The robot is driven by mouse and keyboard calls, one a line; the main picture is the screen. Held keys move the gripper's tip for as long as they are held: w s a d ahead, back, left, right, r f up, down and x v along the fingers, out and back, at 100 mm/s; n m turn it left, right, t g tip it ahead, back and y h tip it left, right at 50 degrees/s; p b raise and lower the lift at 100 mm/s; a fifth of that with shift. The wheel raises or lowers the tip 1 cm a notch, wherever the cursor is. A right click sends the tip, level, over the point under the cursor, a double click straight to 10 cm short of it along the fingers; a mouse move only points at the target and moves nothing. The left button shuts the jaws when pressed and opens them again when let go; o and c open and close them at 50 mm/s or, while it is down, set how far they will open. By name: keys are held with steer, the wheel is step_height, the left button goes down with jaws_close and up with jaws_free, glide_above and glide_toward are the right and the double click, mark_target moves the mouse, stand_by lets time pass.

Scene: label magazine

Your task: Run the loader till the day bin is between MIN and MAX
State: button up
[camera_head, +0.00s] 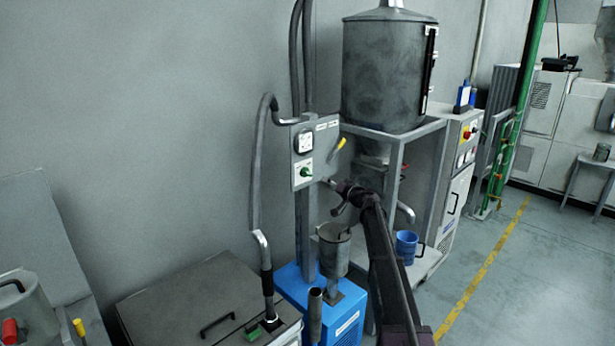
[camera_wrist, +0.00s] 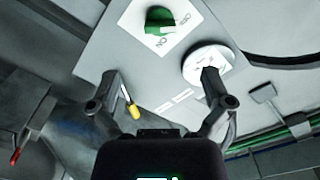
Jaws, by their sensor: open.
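The grey control panel (camera_head: 317,150) stands on a post, with a round white gauge (camera_head: 304,141) above a green knob (camera_head: 306,172) on a white plate. In the wrist view the green knob (camera_wrist: 160,18) sits beside an "ON" label; its exact setting is unclear. The gauge (camera_wrist: 207,64) is partly behind one finger. My gripper (camera_head: 332,188) is just right of the panel's lower edge in the head view. In the wrist view my gripper (camera_wrist: 161,85) is open and empty, apart from the knob. The large grey bin (camera_head: 382,75) has a dark sight strip (camera_head: 429,68); its level and marks are unreadable.
A yellow-handled lever (camera_head: 342,143) juts from the panel's right side. A hose (camera_head: 257,160) runs down to a grey lidded box (camera_head: 205,295). A blue base (camera_head: 350,318) stands below. A blue bucket (camera_head: 406,246) is at right. The floor beyond the yellow line is open.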

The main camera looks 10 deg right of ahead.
mark_target(309, 175)
steer(key=x, duration=1.1)
steer(key=shift+w+a, duration=0.2)
steer(key=shift+w, duration=0.1)
steer(key=c, duration=1.1)
